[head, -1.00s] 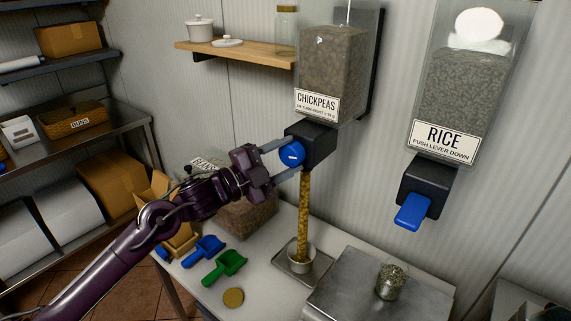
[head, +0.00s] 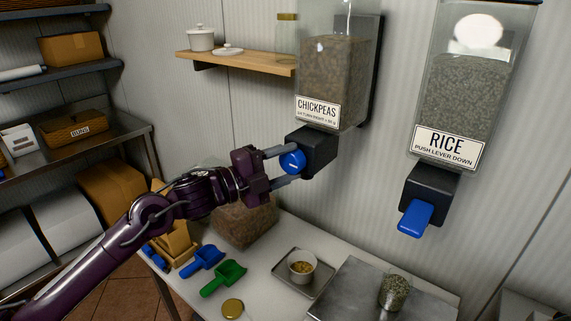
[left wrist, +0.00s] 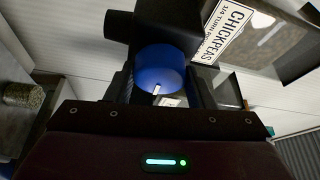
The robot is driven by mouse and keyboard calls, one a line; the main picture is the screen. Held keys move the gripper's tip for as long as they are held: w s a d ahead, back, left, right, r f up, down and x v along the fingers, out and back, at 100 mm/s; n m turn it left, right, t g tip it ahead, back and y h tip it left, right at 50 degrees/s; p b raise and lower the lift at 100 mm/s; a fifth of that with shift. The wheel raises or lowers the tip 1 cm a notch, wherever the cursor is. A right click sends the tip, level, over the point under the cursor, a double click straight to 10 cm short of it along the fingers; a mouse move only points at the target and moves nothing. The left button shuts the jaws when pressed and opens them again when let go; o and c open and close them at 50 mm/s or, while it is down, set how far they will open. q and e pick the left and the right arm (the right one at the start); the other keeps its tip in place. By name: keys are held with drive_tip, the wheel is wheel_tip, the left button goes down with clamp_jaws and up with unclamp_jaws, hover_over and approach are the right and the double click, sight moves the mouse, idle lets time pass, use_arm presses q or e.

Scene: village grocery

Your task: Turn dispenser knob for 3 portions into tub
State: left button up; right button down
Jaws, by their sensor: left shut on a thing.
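The chickpea dispenser (head: 331,85) hangs on the wall with a clear hopper and a black outlet block (head: 318,150). Its blue round knob (head: 292,161) faces left; in the left wrist view the knob (left wrist: 160,65) shows a white mark near its lower edge. My left gripper (head: 290,163) is shut on the knob, one finger above and one below. The small white tub (head: 302,279) stands on a metal tray (head: 284,277) below the outlet, with yellow-brown chickpeas inside. No stream falls now. My right gripper is not in view.
A rice dispenser (head: 463,95) with a blue lever (head: 415,219) hangs to the right. A jar (head: 394,293) stands on a steel surface (head: 350,290). Blue (head: 203,262) and green (head: 223,278) scoops and a gold lid (head: 232,308) lie at the counter's left. A shelf (head: 235,63) is above.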

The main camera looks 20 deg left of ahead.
use_arm(q)
drive_tip(key=o, duration=1)
drive_tip(key=shift+c, duration=0.2)
drive_tip(key=shift+s, duration=0.1)
drive_tip(key=shift+s+a+f, duration=0.15)
drive_tip(key=shift+a, duration=0.1)
drive_tip(key=b+v, duration=0.3)
drive_tip(key=v, duration=0.4)
